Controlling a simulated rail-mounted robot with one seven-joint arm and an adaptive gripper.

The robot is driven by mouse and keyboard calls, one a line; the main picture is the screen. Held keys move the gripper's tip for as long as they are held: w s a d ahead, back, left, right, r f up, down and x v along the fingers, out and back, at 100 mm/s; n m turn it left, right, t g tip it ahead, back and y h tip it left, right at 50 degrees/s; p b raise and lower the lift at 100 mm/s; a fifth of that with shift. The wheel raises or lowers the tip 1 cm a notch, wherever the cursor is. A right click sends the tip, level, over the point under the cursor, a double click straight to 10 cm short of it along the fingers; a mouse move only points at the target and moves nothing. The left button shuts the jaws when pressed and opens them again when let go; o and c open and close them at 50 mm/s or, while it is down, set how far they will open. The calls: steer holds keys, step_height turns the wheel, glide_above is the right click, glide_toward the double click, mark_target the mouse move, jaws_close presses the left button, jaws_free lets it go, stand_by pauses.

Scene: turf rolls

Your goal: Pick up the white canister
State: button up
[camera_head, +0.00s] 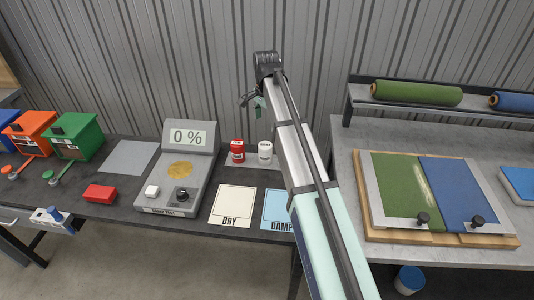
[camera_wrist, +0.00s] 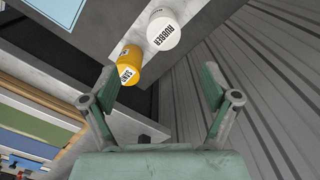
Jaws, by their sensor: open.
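The white canister (camera_head: 265,150) stands on a pale strip at the back of the dark bench, just right of a red canister (camera_head: 238,150). In the wrist view a white canister (camera_wrist: 164,34) labelled RUBBER shows at the top, ahead of my fingers. A yellow canister (camera_wrist: 130,62) labelled SAND stands beside it; it is not seen in the head view, where my arm covers that area. My gripper (camera_wrist: 158,80) is open and empty, its two fingers wide apart. In the head view my gripper (camera_head: 252,100) is above and behind the canisters, apart from them.
A scale (camera_head: 180,168) reading 0 % stands left of the canisters. DRY (camera_head: 232,203) and DAMP (camera_head: 277,210) cards lie in front. A red block (camera_head: 99,194) lies farther left. The grey table (camera_head: 430,143) at right holds turf samples and rolls. A corrugated wall (camera_head: 200,60) closes the back.

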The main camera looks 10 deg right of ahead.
mark_target(266, 146)
step_height(266, 146, down, 11)
steer(key=p, duration=0.2)
steer(key=shift+a+f+p, duration=0.1)
steer(key=shift+f+p, duration=0.05)
steer(key=shift+p, duration=0.2)
steer(key=shift+w+f+p, duration=0.15)
steer(key=shift+f+p, duration=0.45)
steer(key=shift+f, duration=0.75)
steer(key=shift+w+f+p, duration=0.1)
steer(key=shift+f+p, duration=0.45)
steer(key=shift+f, duration=0.8)
steer(key=c, duration=1.4)
steer(key=shift+r, duration=0.15)
